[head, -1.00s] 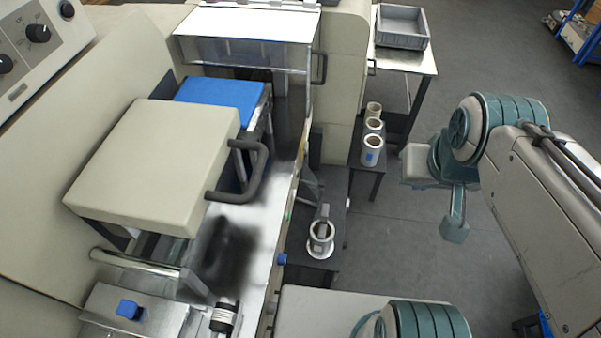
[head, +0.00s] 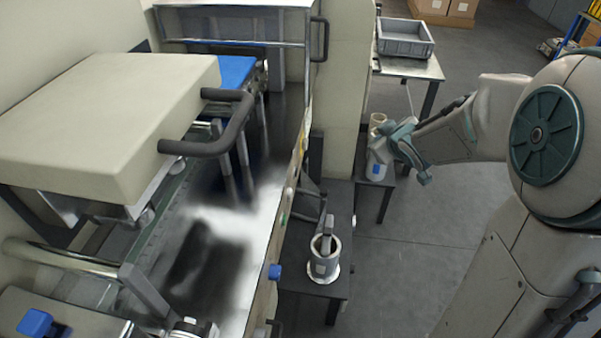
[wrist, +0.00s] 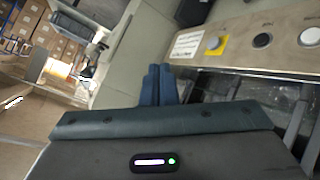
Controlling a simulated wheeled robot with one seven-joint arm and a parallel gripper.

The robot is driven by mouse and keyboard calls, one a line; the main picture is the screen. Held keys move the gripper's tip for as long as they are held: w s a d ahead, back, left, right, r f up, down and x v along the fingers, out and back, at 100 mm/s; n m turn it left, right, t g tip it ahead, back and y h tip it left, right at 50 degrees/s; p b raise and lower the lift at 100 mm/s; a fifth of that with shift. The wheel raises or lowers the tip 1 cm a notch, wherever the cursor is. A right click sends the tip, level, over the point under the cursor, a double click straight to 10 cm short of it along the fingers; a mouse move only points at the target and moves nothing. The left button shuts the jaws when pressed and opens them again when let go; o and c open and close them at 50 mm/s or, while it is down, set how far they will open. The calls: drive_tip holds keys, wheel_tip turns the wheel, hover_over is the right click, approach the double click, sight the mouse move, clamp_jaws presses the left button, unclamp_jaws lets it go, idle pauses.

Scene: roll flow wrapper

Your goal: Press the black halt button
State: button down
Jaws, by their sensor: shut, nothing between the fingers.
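In the wrist view, a steel control strip (wrist: 245,50) crosses the upper right. On it the black button (wrist: 262,40) sits between a grey button on a yellow square (wrist: 213,43) and a white button (wrist: 310,36). My gripper (wrist: 157,72) has its blue-grey fingers together and empty. They are to the lower left of the black button in that view and look apart from the strip. In the head view my gripper (head: 420,172) is right of the machine, by the pots on the low stand. The black button cannot be made out there.
The machine's front rail (head: 272,240) carries small buttons and a blue knob (head: 274,271). A guard with a black handle (head: 235,125) juts out above the bed. A pot (head: 325,258) stands on a low black table. A grey crate (head: 405,38) is on the back table. Floor at right is open.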

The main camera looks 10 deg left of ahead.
sight(296, 172)
drive_tip(key=w+a+f+n+y+b, duration=0.2)
drive_tip(key=a+f+y+b, duration=0.2)
drive_tip(key=f, duration=0.5)
drive_tip(key=w+a+f+n+y+b, duration=0.2)
drive_tip(key=a+f+n+y+b, duration=0.1)
drive_tip(key=f+b, duration=0.4)
wheel_tip(296, 172, down, 3)
drive_tip(key=shift+w+a+f+y, duration=0.1)
drive_tip(key=shift+w+a+y, duration=0.1)
drive_tip(key=shift+a+y, duration=0.5)
drive_tip(key=shift+a, duration=0.1)
drive_tip(key=a+b, duration=0.3)
drive_tip(key=a, duration=0.5)
drive_tip(key=shift+a+b, duration=0.3)
drive_tip(key=shift+a, duration=0.1)
drive_tip(key=shift+w+a, duration=0.1)
drive_tip(key=shift+a, duration=0.05)
drive_tip(key=shift+a, duration=0.3)
